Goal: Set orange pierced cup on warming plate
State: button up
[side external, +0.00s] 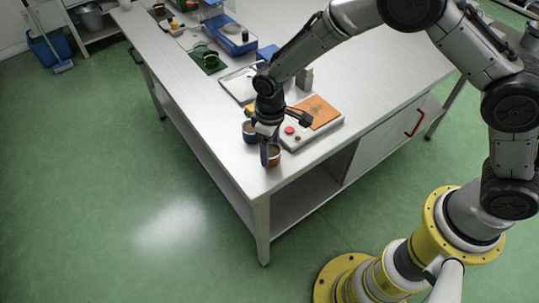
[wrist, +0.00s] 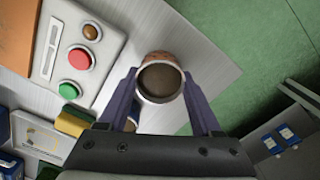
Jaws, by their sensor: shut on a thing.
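The orange cup (side external: 273,155) is near the table's front corner. In the wrist view the cup (wrist: 160,80) shows a pale rim, a brown inside and a strip of orange wall; its piercings cannot be made out. My gripper (side external: 268,146) points down and is shut on it, with one finger on each side in the wrist view (wrist: 161,92). I cannot tell whether the cup's base touches the table. The warming plate (side external: 326,124) is a pale unit with an orange top (side external: 314,111), just right of my gripper. Its button panel (wrist: 55,45) shows in the wrist view.
A blue cup (side external: 249,131) stands close behind my gripper. A small grey bottle (side external: 304,78) stands behind the warming plate. Trays and blue items crowd the far table end. The table edge (side external: 262,196) is close to the cup.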

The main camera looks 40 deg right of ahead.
jog(key=shift+r, duration=0.15)
notch_tip(320, 180, up, 6)
jog(key=shift+r, duration=0.15)
dwell(0.4)
jog(key=w+d+m, duration=0.1)
jog(key=d, duration=0.2)
jog(key=w+d+r+m, duration=0.1)
jog(key=d, duration=0.2)
jog(key=w+d+m, duration=0.1)
jog(key=d, duration=0.2)
jog(key=shift+w+d+r, duration=0.25)
jog(key=shift+w+d, duration=0.05)
jog(key=shift+d, duration=0.1)
jog(key=d+m, duration=0.1)
jog(key=d, duration=0.2)
jog(key=w+d+m, duration=0.1)
jog(key=d, duration=0.3)
jog(key=d+m, duration=0.1)
jog(key=d, duration=0.2)
jog(key=shift+w+d+f, duration=0.1)
jog(key=shift+w+d, duration=0.1)
jog(key=shift+f, duration=2.15)
